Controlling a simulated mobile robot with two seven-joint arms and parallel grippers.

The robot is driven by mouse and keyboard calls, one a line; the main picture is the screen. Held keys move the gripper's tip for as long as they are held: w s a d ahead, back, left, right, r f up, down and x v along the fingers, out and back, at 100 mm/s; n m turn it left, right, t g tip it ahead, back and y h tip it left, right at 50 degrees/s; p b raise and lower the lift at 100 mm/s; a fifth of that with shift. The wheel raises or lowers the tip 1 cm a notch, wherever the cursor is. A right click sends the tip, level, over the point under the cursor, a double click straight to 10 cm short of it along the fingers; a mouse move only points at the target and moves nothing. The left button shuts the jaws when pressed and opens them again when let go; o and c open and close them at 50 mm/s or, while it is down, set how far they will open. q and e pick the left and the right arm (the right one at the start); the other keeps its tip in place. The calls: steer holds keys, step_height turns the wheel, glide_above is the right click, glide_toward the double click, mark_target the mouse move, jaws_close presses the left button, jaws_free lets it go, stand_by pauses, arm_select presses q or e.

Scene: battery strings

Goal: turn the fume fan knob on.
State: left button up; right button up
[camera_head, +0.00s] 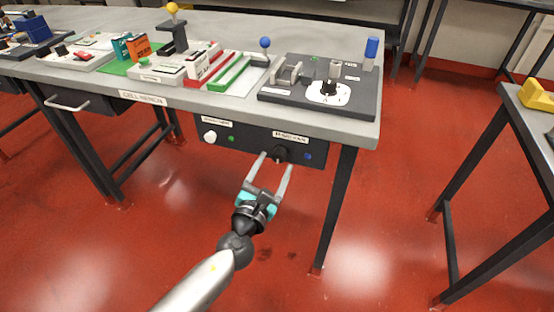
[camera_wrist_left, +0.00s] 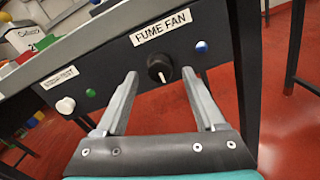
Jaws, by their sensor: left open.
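The fume fan knob (camera_wrist_left: 159,68) is black with a white pointer line. It sits on the dark front panel (camera_wrist_left: 110,75) under the bench, below a FUME FAN label (camera_wrist_left: 160,27). In the head view the knob (camera_head: 280,153) is just beyond my left gripper (camera_head: 276,160). My left gripper is open, and in the left wrist view its two fingers (camera_wrist_left: 162,85) stand either side of the knob with a gap to each. I cannot tell whether the fingertips reach the knob's depth. A blue light (camera_wrist_left: 201,47) is right of the knob. My right gripper is not in view.
A white knob (camera_wrist_left: 65,105) and a green light (camera_wrist_left: 90,93) are on the same panel to the left. The bench top (camera_head: 240,103) overhangs the panel, and a bench leg (camera_head: 337,205) stands to the right. Red floor in front is clear.

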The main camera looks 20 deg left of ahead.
mark_target(281, 151)
arm_select(q)
steer(key=shift+w, duration=1.35)
jaws_close()
